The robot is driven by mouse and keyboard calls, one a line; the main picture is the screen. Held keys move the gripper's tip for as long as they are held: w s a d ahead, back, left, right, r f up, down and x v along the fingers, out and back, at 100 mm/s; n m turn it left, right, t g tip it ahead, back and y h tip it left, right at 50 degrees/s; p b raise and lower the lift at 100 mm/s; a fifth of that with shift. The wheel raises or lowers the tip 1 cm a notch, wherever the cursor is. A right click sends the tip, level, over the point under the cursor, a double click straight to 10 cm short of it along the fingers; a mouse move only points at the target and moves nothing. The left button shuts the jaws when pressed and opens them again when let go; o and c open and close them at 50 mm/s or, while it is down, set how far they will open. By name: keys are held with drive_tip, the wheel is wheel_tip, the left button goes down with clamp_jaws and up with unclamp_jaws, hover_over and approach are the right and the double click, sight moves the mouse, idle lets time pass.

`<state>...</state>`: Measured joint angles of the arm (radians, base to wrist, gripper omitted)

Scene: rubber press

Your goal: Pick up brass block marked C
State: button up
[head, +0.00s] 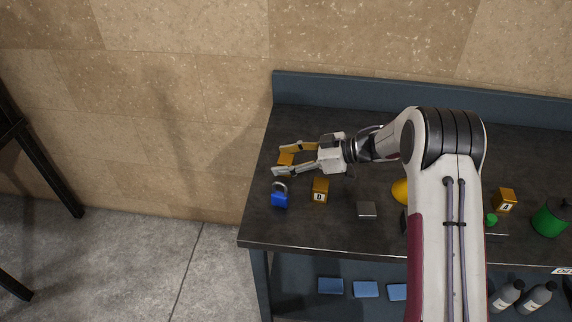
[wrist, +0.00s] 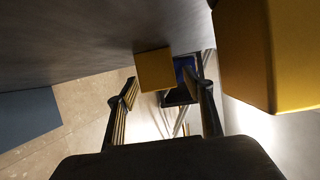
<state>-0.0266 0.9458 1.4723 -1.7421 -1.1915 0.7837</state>
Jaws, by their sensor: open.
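A brass block (head: 286,159) stands near the left end of the dark workbench, between the spread fingers of my gripper (head: 279,159). No letter shows on it in either view, so I cannot tell its mark. In the wrist view the small brass block (wrist: 155,70) sits ahead between the fingertips of my gripper (wrist: 157,84), with room on both sides. My gripper is open and reaches left, low over the bench. I cannot tell whether a finger touches the block.
A brass block marked D (head: 320,191) stands just below my gripper, beside a blue padlock (head: 280,199). A grey plate (head: 366,210), a yellow object (head: 400,191), a block marked A (head: 505,200) and a green can (head: 550,217) lie rightward. The bench (head: 300,229) has clear front-left space.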

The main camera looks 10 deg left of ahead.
sight(286, 158)
drive_tip(key=shift+c, duration=0.2)
clamp_jaws()
drive_tip(key=shift+r, duration=0.2)
drive_tip(key=shift+r, duration=4.9)
